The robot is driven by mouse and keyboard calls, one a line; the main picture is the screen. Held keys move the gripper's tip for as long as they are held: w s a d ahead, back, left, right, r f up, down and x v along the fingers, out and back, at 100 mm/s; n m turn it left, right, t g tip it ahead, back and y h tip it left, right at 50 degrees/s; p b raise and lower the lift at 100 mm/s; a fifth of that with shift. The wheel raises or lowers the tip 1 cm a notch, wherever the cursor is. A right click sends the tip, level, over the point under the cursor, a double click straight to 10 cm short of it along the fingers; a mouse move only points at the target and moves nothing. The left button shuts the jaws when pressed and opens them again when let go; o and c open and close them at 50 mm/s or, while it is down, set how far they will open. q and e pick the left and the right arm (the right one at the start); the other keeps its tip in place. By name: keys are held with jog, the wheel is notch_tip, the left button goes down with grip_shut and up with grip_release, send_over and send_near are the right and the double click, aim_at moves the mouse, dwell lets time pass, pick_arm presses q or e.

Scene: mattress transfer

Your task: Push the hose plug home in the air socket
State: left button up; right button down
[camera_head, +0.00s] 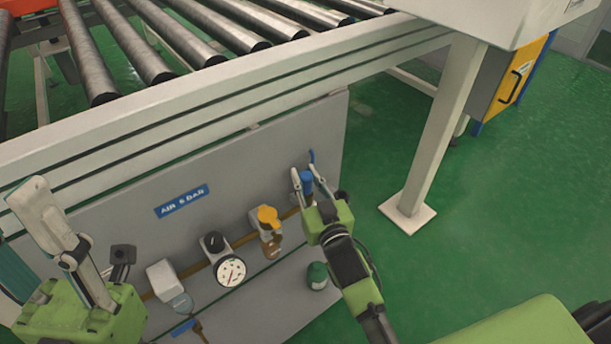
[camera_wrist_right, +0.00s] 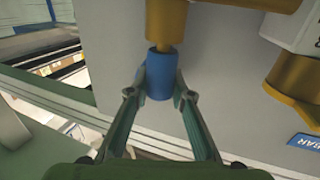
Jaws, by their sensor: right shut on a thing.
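The hose plug is a short blue cylinder (camera_wrist_right: 160,76), also visible in the head view (camera_head: 307,178) at the right end of the grey panel. My right gripper (camera_wrist_right: 160,85) is shut on it, one finger on each side; in the head view the gripper (camera_head: 306,183) reaches up to the panel. A brass fitting (camera_wrist_right: 166,22), apparently the air socket, lines up with the blue cylinder and meets its end in the wrist view. How deep they engage cannot be told. My left gripper (camera_head: 60,235) is at the left, away from the plug; its finger gap is unclear.
The grey panel (camera_head: 235,185) carries a pressure gauge (camera_head: 230,271), a yellow-handled valve (camera_head: 267,216) and a brass pipe. A roller conveyor (camera_head: 150,60) overhangs it. A white leg (camera_head: 440,140) stands to the right, with clear green floor around it.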

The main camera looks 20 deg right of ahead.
jog(key=shift+f+b, duration=0.3)
jog(key=shift+f, duration=0.25)
jog(key=c, duration=1.7)
grip_release()
jog(key=s, duration=1.2)
jog(key=shift+d, duration=0.2)
